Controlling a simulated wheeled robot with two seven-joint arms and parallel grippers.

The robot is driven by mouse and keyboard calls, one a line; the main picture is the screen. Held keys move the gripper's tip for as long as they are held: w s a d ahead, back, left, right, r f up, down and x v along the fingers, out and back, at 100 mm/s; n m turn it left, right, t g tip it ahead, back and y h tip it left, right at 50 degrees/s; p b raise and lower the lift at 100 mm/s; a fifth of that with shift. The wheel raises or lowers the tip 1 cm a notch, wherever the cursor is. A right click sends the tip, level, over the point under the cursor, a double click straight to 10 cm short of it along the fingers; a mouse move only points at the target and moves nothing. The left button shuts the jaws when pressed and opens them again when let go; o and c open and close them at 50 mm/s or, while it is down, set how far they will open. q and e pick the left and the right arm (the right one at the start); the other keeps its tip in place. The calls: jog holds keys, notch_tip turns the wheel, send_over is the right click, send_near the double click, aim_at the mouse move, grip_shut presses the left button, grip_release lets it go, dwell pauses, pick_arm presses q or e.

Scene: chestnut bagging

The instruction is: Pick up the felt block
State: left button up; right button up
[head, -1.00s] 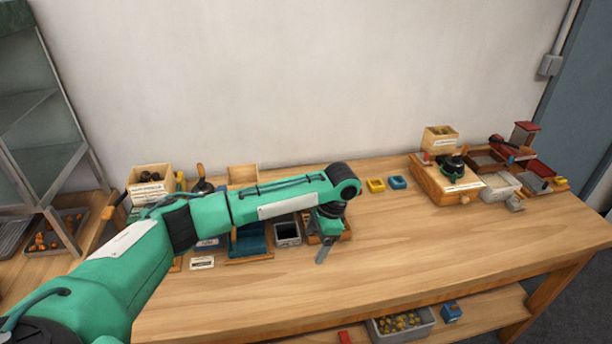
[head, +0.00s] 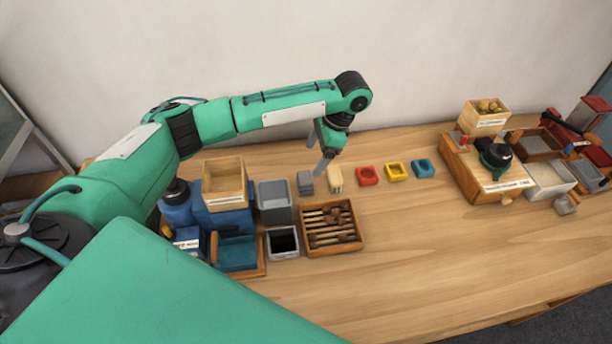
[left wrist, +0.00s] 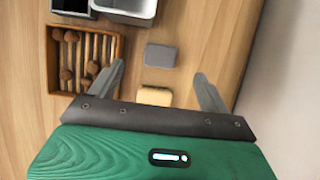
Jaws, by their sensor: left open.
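A small dark grey block (head: 305,183), which looks like the felt block, lies on the table behind the wooden tray. A cream block (head: 335,178) lies just to its right. In the left wrist view the grey block (left wrist: 160,55) lies ahead between the fingertips, with the cream block (left wrist: 154,96) nearer the palm. My left gripper (head: 321,164) is open and empty, pointing down above these blocks. Its two fingers (left wrist: 160,72) are spread wide and seem to touch neither. My right gripper is not in view.
A slatted wooden tray with brown-headed pieces (head: 331,228) and grey bins (head: 275,201) stand close by. Red (head: 367,175), yellow (head: 396,171) and blue (head: 422,168) pieces lie to the right. The wall is close behind. The front right table is clear.

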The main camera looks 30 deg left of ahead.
aim_at(302, 178)
pick_arm(q)
jog(key=p+x, duration=0.1)
jog(key=x, duration=0.5)
jog(key=shift+a+f, duration=0.15)
jog(key=shift+s+a+f, duration=0.15)
jog(key=shift+f, duration=0.3)
jog(key=shift+a+f+p, duration=0.1)
jog(key=shift+f+p, duration=0.2)
jog(key=shift+p, duration=0.25)
jog(key=p+x, duration=0.1)
jog(key=x, duration=0.3)
jog(key=shift+f, duration=0.25)
jog(key=shift+c, duration=0.2)
jog(key=c, duration=1.1)
